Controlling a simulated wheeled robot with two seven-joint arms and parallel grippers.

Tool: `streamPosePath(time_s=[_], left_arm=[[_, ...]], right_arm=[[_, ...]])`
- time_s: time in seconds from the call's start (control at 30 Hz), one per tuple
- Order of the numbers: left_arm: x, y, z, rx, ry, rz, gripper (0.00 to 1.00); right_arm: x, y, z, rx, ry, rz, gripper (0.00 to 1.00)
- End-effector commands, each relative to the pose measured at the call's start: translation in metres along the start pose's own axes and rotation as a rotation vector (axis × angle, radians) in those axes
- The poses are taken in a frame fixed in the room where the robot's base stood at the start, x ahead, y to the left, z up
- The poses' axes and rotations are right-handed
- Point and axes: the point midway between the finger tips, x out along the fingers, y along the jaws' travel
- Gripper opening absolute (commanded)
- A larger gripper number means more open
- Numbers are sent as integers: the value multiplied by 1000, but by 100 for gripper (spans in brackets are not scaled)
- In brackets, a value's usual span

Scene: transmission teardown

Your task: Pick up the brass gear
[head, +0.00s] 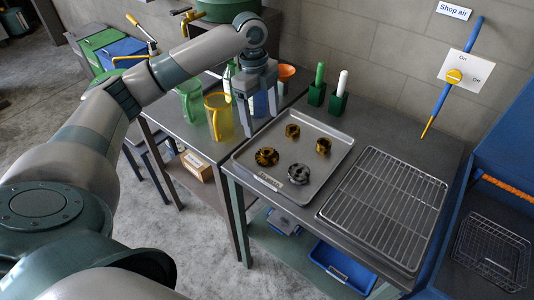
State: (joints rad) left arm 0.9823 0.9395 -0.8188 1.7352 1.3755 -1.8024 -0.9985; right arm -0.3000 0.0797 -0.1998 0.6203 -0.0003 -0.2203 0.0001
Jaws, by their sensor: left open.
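A dark brass gear (266,156) with a toothed rim lies flat at the left side of a grey metal tray (318,190). Two smaller brass pieces, one at the back (292,130) and one at the right (323,146), sit on the same tray. A grey steel gear (299,173) lies near its front. My left gripper (260,122) points down with its fingers apart and empty. It appears behind and above the brass gear, near the tray's back left edge, and is not touching the gear. My right gripper is not in view.
A wire rack (386,206) lies right of the tray. Green and white-handled brushes in green holders (338,103) stand behind it. A yellow jug (219,117), a green jug (191,102) and an orange funnel (286,72) stand on the left table. A wire basket (491,247) is at far right.

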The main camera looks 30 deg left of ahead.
Motion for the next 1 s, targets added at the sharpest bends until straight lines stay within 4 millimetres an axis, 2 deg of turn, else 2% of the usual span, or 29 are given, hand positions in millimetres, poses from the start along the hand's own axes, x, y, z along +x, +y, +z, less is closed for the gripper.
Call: streamPosePath(time_s=[0.2, 0.4, 0.53, 1.0], left_arm=[[38, 1, -1, 1, 1, 4, 78], [66, 0, 0, 0, 1, 2, 78], [73, 0, 0, 1, 0, 1, 78], [79, 0, -1, 1, 0, 2, 78]], right_arm=[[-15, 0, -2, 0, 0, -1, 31], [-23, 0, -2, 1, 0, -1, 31], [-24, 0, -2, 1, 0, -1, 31], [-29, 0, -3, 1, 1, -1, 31]])
